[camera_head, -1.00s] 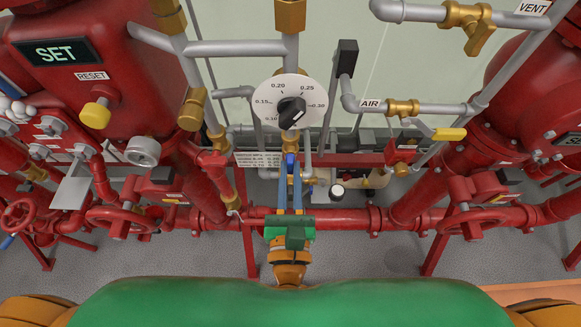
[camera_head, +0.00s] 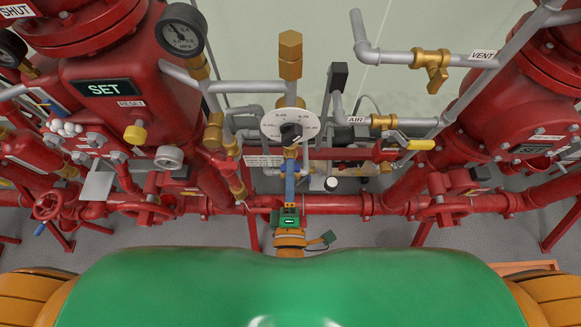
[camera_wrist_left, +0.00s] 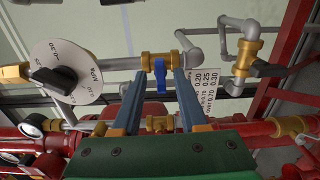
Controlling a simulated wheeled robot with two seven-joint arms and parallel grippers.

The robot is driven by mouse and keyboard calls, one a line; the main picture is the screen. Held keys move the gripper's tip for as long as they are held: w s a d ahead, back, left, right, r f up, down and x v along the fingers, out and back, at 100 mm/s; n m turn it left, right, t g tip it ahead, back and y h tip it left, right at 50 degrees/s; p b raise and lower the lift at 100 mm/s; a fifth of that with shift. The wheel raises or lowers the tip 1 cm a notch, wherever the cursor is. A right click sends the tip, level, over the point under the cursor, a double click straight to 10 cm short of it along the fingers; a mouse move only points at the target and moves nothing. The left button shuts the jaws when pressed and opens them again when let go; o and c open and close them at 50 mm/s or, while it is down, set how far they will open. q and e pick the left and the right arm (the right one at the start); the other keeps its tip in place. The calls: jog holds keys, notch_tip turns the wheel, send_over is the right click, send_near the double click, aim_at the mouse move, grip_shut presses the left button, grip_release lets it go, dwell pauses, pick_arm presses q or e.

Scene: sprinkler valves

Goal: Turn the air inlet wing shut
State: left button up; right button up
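My left gripper (camera_wrist_left: 159,84) is open, with one blue finger on each side of the wing and a visible gap to each. The wing hangs roughly upright between the fingertips. In the head view, my left gripper (camera_head: 290,178) reaches up from below, under the dial, and the wing is hard to separate from the blue fingers. My right gripper is not in view.
A white pressure dial with a black knob (camera_head: 291,131) stands just above the gripper. Red valves and pipes crowd both sides. A small white-topped knob (camera_head: 331,184) is just right.

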pick_arm(q)
jog(key=s, duration=0.7)
